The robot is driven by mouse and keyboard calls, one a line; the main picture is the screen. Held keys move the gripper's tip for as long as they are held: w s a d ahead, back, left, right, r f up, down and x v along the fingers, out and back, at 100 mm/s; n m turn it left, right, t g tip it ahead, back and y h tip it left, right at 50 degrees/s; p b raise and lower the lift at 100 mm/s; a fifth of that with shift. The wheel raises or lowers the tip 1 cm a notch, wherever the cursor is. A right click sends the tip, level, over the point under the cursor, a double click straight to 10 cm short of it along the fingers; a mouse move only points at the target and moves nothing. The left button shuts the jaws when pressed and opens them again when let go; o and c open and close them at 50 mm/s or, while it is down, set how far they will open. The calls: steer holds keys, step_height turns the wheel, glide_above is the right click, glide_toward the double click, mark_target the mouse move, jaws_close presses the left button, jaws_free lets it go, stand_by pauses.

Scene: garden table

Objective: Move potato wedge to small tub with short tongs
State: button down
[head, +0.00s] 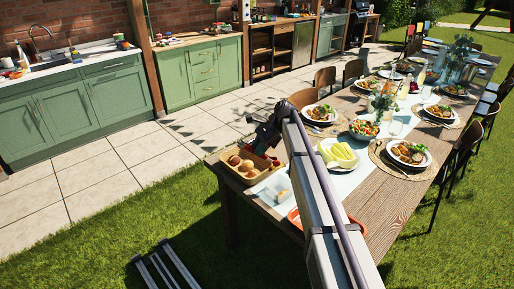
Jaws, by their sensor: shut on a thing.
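My gripper (262,142) is at the near left end of the long table (375,215), just above the far right side of a wooden tray. It is shut on what seem to be the short tongs, but they are too small and dark to make out clearly. The wooden tray (232,166) holds several brown, roundish pieces of food. A small pale, clear container (278,190), possibly the small tub, stands on the light runner right of the tray. I cannot pick out the potato wedge with certainty, or tell whether the tongs hold anything.
An orange-red tray (295,217) is partly hidden behind my arm. Set plates (408,153) and chairs line the table. Green cabinets (120,95) stand behind across the paving.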

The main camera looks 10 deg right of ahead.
step_height(320, 180, down, 9)
steer(key=b, duration=0.9)
steer(key=shift+s+d, duration=0.15)
steer(key=c, duration=1.3)
jaws_free()
steer(key=shift+r, duration=0.2)
step_height(320, 180, up, 10)
steer(key=p, duration=1)
steer(key=shift+f, duration=0.15)
